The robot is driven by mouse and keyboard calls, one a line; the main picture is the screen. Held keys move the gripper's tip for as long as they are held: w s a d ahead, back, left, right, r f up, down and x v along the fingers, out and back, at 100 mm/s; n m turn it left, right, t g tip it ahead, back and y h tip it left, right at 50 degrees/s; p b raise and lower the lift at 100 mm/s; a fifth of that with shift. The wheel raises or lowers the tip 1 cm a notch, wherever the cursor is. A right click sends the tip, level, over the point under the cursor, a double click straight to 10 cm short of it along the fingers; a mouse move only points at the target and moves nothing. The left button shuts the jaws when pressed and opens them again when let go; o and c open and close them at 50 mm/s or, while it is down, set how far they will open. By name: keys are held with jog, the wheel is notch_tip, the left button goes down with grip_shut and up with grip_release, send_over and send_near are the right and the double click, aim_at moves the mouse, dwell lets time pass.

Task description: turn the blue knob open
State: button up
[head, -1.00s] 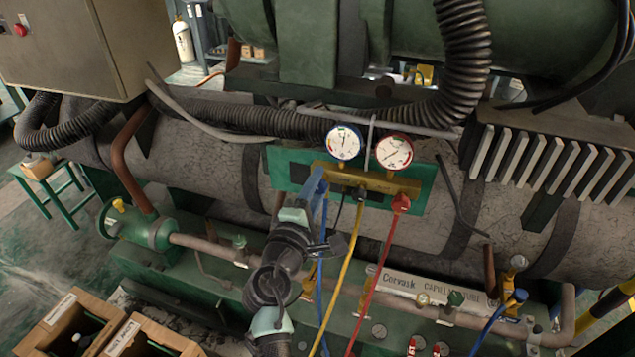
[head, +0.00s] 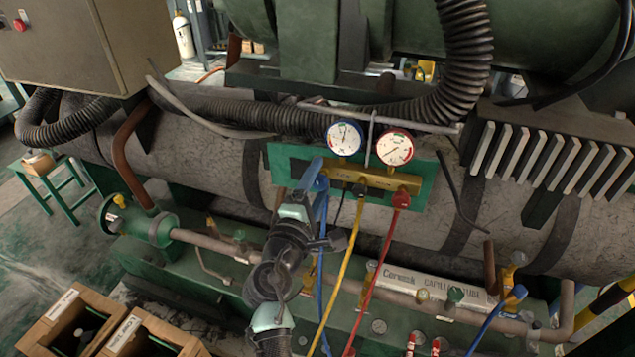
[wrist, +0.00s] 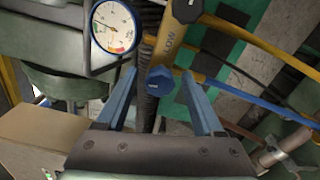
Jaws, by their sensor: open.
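The blue knob (wrist: 160,80) is on the brass manifold (wrist: 170,45) in the wrist view. It sits between the tips of my gripper's two blue fingers, with a visible gap on both sides. My gripper (wrist: 158,74) is open and holds nothing. In the head view my gripper (head: 314,174) is at the left end of the manifold (head: 385,178), mostly covering the knob there. A blue-rimmed gauge (head: 344,138) and a red-rimmed gauge (head: 395,148) stand above the manifold. A red knob (head: 401,199) is at its right end.
Blue, yellow (head: 338,265) and red hoses hang below the manifold, close to my arm. A green panel (head: 428,190) backs it. A grey pipe and ribbed black hose (head: 465,60) run above. Wooden crates (head: 100,325) are at lower left.

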jog(key=v, duration=1.3)
jog(key=shift+b, duration=0.4)
